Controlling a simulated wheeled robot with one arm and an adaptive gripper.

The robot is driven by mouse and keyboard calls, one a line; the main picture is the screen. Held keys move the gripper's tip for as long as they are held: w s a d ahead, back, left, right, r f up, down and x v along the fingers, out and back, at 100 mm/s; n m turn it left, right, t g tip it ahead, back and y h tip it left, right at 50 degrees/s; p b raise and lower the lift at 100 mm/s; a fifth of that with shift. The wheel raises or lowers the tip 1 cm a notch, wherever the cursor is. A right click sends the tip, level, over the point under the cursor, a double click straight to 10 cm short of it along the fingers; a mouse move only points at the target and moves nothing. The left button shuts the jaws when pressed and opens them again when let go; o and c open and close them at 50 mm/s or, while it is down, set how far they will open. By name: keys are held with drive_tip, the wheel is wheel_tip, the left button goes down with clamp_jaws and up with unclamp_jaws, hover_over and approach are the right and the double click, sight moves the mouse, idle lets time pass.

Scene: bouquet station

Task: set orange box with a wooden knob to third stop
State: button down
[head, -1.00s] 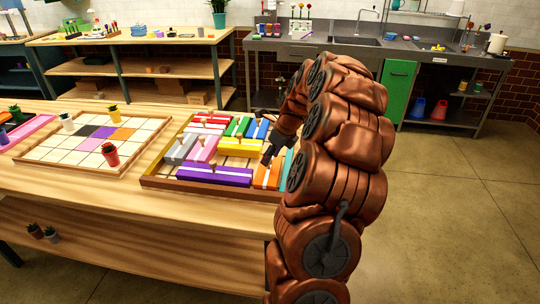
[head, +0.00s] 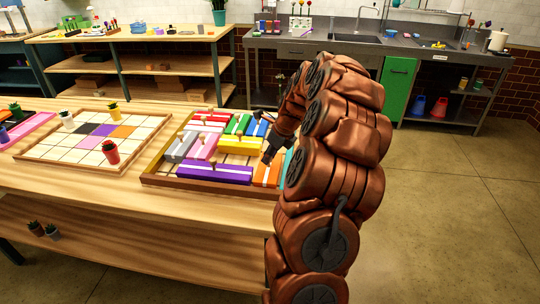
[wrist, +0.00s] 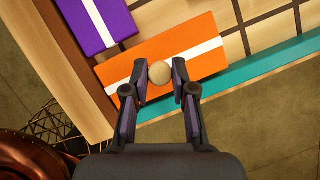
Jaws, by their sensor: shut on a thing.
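The orange box (wrist: 195,45) has a white stripe along it and a round wooden knob (wrist: 159,74) on top. In the wrist view my gripper (wrist: 160,82) is shut on the knob, one finger on each side. The box lies near the wooden frame's (wrist: 87,85) wall, between a purple block (wrist: 85,18) and a teal bar (wrist: 265,66). In the head view the orange box (head: 264,179) is at the right front of the framed tray (head: 200,187), with my gripper (head: 267,157) above it and my arm hiding part of that side.
Other coloured blocks fill much of the tray, including a yellow block (head: 240,145) behind the orange box. Bare grid cells (wrist: 265,45) show beyond the box's far end. A gridded board (head: 50,150) with small pots stands to the left.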

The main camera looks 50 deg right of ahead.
idle(0.3)
drive_tip(key=shift+w+d+p, duration=0.2)
drive_tip(key=shift+w+d, duration=0.65)
drive_tip(key=shift+d, duration=0.35)
drive_tip(key=shift+w+d+p, duration=0.25)
drive_tip(key=shift+w+d, duration=0.55)
drive_tip(key=shift+d, duration=0.45)
drive_tip(key=shift+w+d+p, duration=0.2)
drive_tip(key=shift+w+d, duration=0.65)
drive_tip(key=shift+d, duration=0.35)
drive_tip(key=c, duration=1)
unclamp_jaws()
drive_tip(key=shift+o, duration=0.2)
drive_tip(key=a+v, duration=0.1)
drive_tip(key=v, duration=1.1)
drive_tip(key=shift+d, duration=0.45)
